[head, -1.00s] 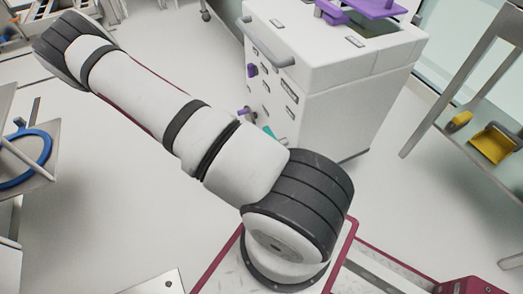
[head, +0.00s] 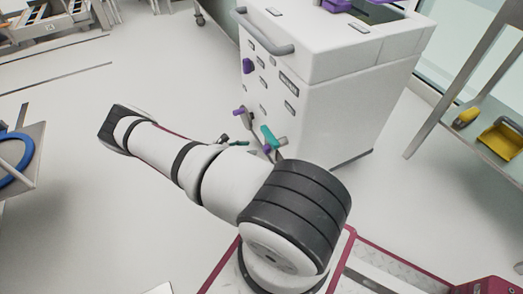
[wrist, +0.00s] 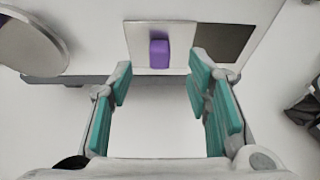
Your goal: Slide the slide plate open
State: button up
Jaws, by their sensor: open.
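The slide plate (wrist: 141,43) is a pale plate with a purple knob (wrist: 159,53), ahead of my gripper in the wrist view. A dark square (wrist: 222,42) lies directly to its right. My gripper (wrist: 160,76) is open and empty, its teal-padded fingers to the left and right below the knob. The knob is in line with the gap and apart from the fingers. In the head view, teal on my gripper (head: 268,137) shows low beside the white cabinet's front. I cannot tell which purple piece there is this knob.
The white cabinet (head: 350,105) has a grey bar handle (head: 264,36) and several small slots. A round metallic part (wrist: 30,45) is at upper left in the wrist view. A table with yellow items (head: 500,140) stands right.

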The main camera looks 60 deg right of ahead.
aim_at(265, 148)
jog(key=b+x, duration=0.2)
jog(key=x, duration=0.5)
jog(key=shift+d+f, duration=0.1)
jog(key=shift+c, duration=0.2)
grip_shut()
